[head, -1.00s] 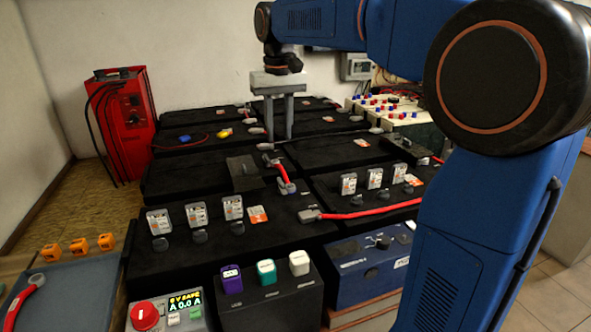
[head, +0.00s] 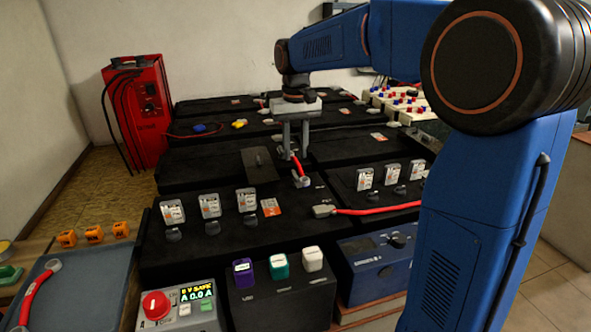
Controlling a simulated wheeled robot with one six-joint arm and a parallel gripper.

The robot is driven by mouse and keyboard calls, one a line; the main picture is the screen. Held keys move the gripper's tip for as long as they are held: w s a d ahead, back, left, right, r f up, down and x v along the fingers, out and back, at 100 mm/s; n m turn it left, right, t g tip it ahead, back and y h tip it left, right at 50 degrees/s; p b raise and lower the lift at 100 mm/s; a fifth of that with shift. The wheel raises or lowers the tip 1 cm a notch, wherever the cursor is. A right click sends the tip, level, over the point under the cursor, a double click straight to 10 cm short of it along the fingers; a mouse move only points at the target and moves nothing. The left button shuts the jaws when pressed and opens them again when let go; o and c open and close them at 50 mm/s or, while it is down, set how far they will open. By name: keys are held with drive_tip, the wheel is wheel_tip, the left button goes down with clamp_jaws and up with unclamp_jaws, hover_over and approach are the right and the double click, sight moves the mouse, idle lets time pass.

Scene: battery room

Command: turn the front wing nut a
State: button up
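My gripper (head: 296,152) points straight down over the middle of the battery bank, above or beside the far end of a short red cable link (head: 299,168). Its two grey fingers stand apart with a gap between them. The link's near end has a grey lug (head: 302,181) on the front battery's black top (head: 290,222). I cannot make out a wing nut's shape at either end; the far end is partly hidden by the fingers. I cannot tell whether the fingertips touch anything.
A longer red cable (head: 375,210) with a grey lug (head: 324,211) lies to the right of the link. Clear-capped upright parts (head: 210,205) stand along the front. A dark plate (head: 259,165) lies left of the gripper. A red charger (head: 137,110) stands back left.

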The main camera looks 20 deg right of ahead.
sight(295, 174)
wheel_tip(295, 174, down, 7)
drive_tip(key=shift+r, duration=0.1)
idle(0.3)
clamp_jaws()
